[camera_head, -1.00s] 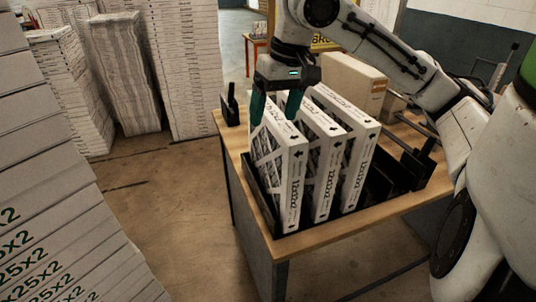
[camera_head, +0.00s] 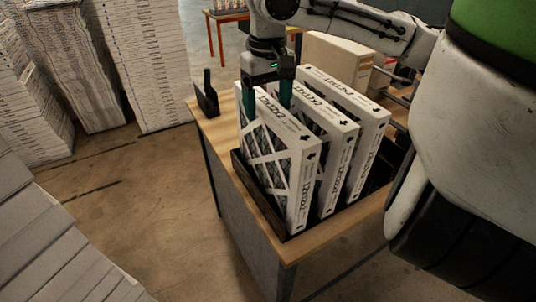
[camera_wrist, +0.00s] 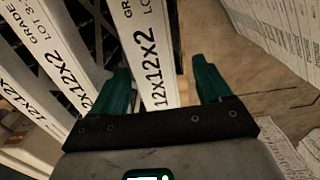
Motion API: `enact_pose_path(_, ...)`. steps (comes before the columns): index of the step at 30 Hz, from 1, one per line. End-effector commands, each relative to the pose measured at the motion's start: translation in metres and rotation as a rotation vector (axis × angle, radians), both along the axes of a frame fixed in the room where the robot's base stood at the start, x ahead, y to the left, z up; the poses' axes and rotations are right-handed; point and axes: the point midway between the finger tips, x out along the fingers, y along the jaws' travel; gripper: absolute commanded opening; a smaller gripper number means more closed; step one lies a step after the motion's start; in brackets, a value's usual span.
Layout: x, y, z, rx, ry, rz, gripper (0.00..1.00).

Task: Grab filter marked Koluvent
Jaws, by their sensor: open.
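Three white boxed filters stand upright side by side in a black rack (camera_head: 262,209) on a table: a left one (camera_head: 304,190), a middle one (camera_head: 335,180) and a right one (camera_head: 369,155). No brand name, Koluvent included, can be read for certain. My gripper (camera_head: 267,104) is open, its green fingers pointing down on either side of the left filter's top edge, toward its far end. In the wrist view, the left filter (camera_wrist: 146,40), marked 12x12x2, lies between the open fingers, with gaps visible. The middle filter (camera_wrist: 60,45) is beside the left finger.
The wooden table (camera_head: 207,128) carries a black upright holder (camera_head: 207,95) at its far left corner and a cardboard box (camera_head: 335,58) behind the filters. Tall stacks of white boxes (camera_head: 150,60) stand at the left. Open floor lies between the stacks and table.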

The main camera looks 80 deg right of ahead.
Motion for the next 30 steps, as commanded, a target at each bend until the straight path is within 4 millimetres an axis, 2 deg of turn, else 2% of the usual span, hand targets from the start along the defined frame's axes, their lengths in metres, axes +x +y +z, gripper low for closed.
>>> enact_pose_path(8,-0.002,0.0,-0.02,0.001,0.001,0.0,0.78)
enact_pose_path(18,-0.006,-0.001,-0.062,0.001,0.001,0.001,0.78)
enact_pose_path(26,-0.005,-0.002,-0.065,-0.001,-0.001,0.001,0.78)
enact_pose_path(30,-0.005,-0.002,-0.065,-0.001,-0.001,0.001,0.67)
